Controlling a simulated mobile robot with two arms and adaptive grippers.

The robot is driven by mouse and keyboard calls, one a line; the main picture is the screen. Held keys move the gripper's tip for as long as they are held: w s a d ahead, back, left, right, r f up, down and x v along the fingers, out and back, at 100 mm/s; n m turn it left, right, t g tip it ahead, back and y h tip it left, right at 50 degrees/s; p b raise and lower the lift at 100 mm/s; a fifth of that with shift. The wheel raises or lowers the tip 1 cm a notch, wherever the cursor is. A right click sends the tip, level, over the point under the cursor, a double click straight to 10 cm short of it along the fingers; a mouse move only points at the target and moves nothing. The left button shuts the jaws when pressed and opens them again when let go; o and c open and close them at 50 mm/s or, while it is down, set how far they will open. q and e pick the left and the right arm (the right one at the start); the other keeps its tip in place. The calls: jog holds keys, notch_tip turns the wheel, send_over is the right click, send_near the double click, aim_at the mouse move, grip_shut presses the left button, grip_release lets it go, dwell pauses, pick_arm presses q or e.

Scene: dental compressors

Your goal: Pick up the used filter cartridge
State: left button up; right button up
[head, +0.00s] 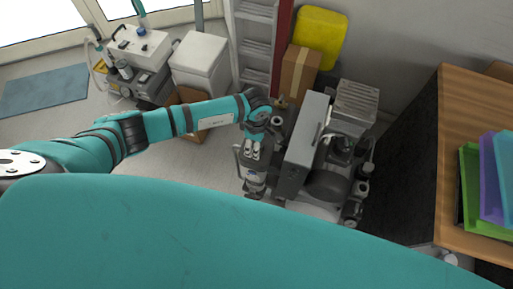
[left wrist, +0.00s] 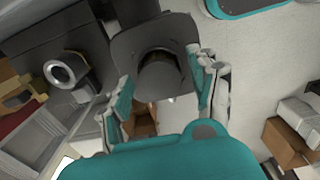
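My left gripper (head: 254,190) is at the left side of the grey dental compressor (head: 292,165), pointing down. In the left wrist view my left gripper (left wrist: 163,92) has its two fingers spread apart. A dark, short cylinder (left wrist: 160,76) in a dark grey bracket shows between the fingers, with no clear contact on either side. It may be the used filter cartridge, but I cannot be sure. In the head view the gripper and arm hide this spot. My right gripper is in neither view.
A cardboard box (head: 299,72) and a yellow bin (head: 319,38) stand behind the compressor. A wooden table (head: 458,112) with coloured trays (head: 483,190) is at the right. A white box (head: 200,60) stands back left.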

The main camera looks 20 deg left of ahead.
pick_arm(q)
jog(key=c, duration=1.1)
